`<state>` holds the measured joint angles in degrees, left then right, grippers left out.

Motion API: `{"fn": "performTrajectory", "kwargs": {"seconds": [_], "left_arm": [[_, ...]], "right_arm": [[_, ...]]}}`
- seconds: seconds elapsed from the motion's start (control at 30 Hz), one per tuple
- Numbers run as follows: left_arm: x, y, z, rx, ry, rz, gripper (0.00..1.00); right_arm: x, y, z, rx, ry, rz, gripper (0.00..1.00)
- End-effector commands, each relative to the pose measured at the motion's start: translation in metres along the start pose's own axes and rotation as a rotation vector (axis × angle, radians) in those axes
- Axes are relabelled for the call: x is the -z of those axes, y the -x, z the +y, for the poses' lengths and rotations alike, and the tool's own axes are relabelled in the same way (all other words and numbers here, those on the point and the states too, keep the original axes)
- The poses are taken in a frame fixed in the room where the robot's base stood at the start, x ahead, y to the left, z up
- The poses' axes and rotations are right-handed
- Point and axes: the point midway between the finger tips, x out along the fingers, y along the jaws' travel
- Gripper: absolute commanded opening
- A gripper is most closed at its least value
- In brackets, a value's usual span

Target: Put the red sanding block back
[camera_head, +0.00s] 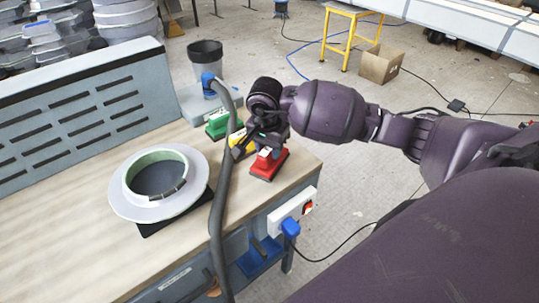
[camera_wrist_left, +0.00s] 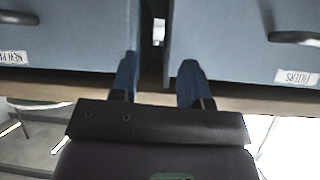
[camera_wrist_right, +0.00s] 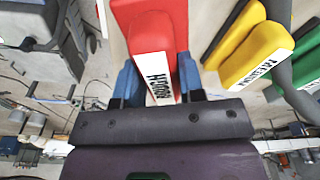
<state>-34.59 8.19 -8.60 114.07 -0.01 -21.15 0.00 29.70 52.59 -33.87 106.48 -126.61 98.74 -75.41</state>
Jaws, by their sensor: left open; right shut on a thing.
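The red sanding block (camera_head: 268,163) is at the right end of the bench, beside a yellow block (camera_head: 241,145) and a green block (camera_head: 217,124). My right gripper (camera_head: 266,137) is above it, shut on it. In the right wrist view the red block (camera_wrist_right: 152,45) is between the blue fingers of the right gripper (camera_wrist_right: 158,82), with a white label reading ROUGH. I cannot tell whether its underside touches the bench top. My left gripper (camera_wrist_left: 158,80) is open and empty, facing grey drawer fronts; it does not show in the head view.
A grey hose (camera_head: 221,200) hangs across the bench close to the left of the blocks. A socket box (camera_head: 292,212) is on the bench's front side. The bench's front right is bare.

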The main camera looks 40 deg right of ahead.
Motion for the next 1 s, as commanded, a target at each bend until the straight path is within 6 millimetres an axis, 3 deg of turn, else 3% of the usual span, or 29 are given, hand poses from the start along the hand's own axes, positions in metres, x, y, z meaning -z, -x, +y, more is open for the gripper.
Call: {"fn": "performTrajectory", "kwargs": {"seconds": [0.2,0.6,0.63,0.8,1.0], "left_arm": [[0.0,0.0,0.0,0.0,0.0,0.0,0.43],[-0.002,-0.003,0.001,-0.001,0.0,0.0,0.43],[-0.002,-0.003,0.001,-0.001,0.0,0.0,0.43],[-0.001,-0.003,0.001,-0.001,0.0,0.002,0.43],[-0.001,-0.003,0.001,-0.001,0.0,0.002,0.43]], "right_arm": [[-0.003,-0.027,0.0,0.0,0.0,-0.001,0.14],[-0.004,-0.032,0.0,0.0,0.001,0.001,0.14],[-0.004,-0.032,0.0,-0.001,0.001,0.0,0.37],[-0.004,-0.031,0.0,0.0,0.001,0.0,0.61],[-0.004,-0.031,0.0,0.0,0.001,0.0,0.61]]}}
